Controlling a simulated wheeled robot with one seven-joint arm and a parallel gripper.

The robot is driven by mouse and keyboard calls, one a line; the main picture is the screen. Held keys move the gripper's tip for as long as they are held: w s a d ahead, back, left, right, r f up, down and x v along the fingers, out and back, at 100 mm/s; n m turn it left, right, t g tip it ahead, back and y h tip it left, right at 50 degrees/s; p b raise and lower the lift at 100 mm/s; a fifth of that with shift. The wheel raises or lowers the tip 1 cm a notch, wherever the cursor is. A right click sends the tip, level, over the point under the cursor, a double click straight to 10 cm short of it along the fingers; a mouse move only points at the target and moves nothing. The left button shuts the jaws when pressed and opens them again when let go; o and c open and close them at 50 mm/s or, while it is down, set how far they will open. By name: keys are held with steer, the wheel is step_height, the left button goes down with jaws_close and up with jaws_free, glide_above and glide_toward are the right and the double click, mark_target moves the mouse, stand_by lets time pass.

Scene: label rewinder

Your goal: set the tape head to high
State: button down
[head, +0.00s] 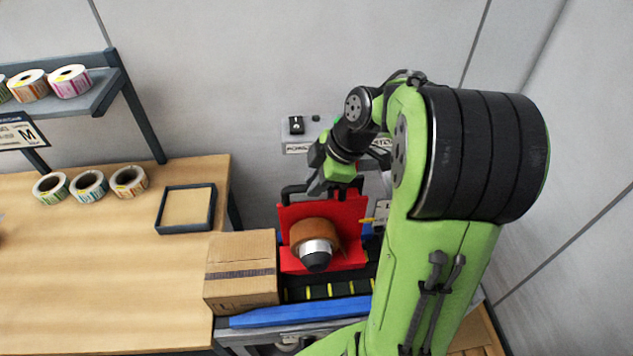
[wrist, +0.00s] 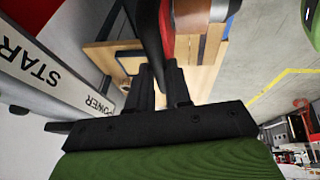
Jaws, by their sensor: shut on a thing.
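The red tape head (head: 350,215) stands over the machine's conveyor, with a brown tape roll (head: 314,230) on its front. A black handle (head: 290,190) runs along its top edge. My gripper (head: 338,192) reaches down from above and is shut on this handle. In the wrist view the fingers (wrist: 166,88) close on the dark handle bar (wrist: 150,35), with part of the red tape head (wrist: 188,16) beyond. My arm hides the right side of the machine, and any height marking cannot be read.
A cardboard box (head: 240,270) sits left of the tape head, beside the blue rail (head: 300,312). A control panel with START and POWER labels (wrist: 65,80) is close to my gripper. A wooden table (head: 90,270) at left holds label rolls (head: 89,185) and a dark-framed tray (head: 187,229).

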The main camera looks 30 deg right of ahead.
step_height(320, 180, up, 5)
steer(key=shift+w+f+p, duration=0.1)
steer(key=shift+p, duration=0.85)
steer(key=shift+w, duration=0.15)
steer(key=c, duration=1.1)
jaws_free()
steer(key=shift+s, duration=0.25)
steer(key=shift+o, duration=0.2)
steer(key=shift+f, duration=0.1)
steer(key=p+v, duration=0.4)
steer(key=v, duration=1.1)
steer(key=shift+s+r, duration=0.15)
steer(key=shift+r, duration=0.15)
steer(key=shift+d, duration=0.1)
